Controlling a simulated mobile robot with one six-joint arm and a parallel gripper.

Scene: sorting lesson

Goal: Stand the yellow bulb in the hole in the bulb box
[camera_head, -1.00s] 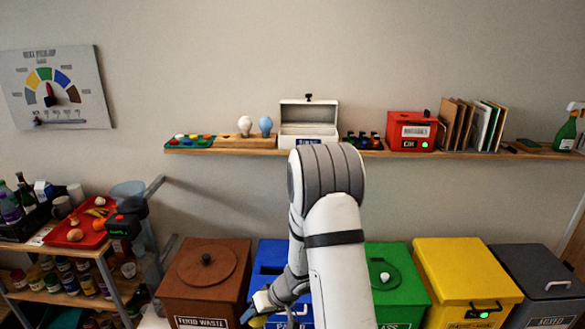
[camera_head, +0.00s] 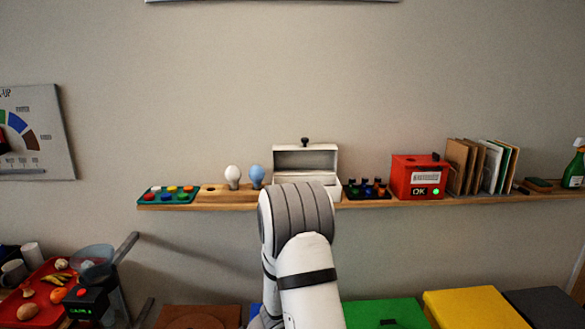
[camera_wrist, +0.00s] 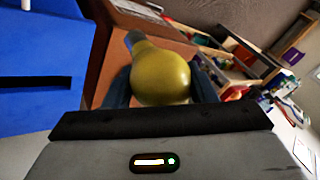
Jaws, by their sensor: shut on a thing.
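The yellow bulb (camera_wrist: 160,78) is held between the two fingers of my gripper (camera_wrist: 160,75) in the wrist view. Its round glass faces the camera and its grey base points away to the upper left. The bulb box (camera_head: 212,203) is a low wooden block on the wall shelf in the head view. A white bulb (camera_head: 233,175) and a blue bulb (camera_head: 256,175) stand upright in it. A dark empty hole shows at its left end. My gripper is outside the head view, so its distance from the box cannot be told there.
My arm covers part of the shelf below the case. Bins, including a blue one (camera_wrist: 40,70), stand below.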

